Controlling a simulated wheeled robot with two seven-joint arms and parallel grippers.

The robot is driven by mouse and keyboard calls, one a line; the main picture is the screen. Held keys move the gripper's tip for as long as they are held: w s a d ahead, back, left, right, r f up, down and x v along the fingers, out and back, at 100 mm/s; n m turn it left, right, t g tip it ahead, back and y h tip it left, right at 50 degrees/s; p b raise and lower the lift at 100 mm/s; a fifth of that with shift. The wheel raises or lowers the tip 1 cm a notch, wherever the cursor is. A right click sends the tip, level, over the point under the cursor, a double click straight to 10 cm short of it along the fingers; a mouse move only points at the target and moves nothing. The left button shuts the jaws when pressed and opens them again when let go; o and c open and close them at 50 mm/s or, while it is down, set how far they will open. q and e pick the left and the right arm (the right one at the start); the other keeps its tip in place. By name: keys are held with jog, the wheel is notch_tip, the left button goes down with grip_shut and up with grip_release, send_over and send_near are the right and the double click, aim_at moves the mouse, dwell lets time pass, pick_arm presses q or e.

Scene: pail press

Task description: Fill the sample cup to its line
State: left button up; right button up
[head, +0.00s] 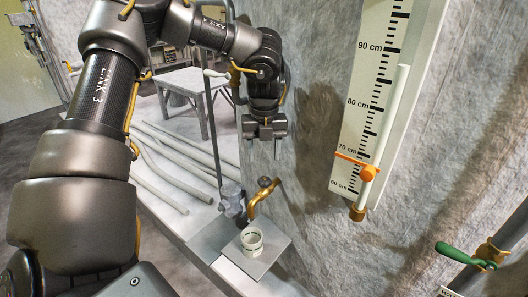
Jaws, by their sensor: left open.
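A small white sample cup (252,241) with dark marks on its side stands upright on a grey plate (270,258) by the wall. Its inside is too small to tell a level. A brass spout (262,194) curves down just above and beside the cup. My left gripper (265,138) is open and empty, fingers pointing down, in front of the wall above the spout. It is apart from the spout and the cup. My right gripper is not in view.
A grey fitting (232,198) stands beside the spout, near a thin upright rod. A white centimetre scale (374,95) with an orange marker (357,166) hangs on the rough wall. A green-handled valve (460,252) is at the right. Pale pipes (170,165) lie behind my left arm.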

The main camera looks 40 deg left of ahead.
aim_at(265, 178)
pick_arm(q)
jog(key=shift+d+f+b, duration=0.1)
jog(key=shift+f+b, duration=0.2)
jog(key=shift+f, duration=0.25)
notch_tip(265, 178, down, 8)
jog(key=b, duration=0.3)
jog(key=shift+f, duration=0.2)
jog(key=shift+w+r, duration=0.1)
jog(key=shift+r, duration=0.15)
jog(key=shift+c, duration=1.2)
jog(key=c, duration=0.3)
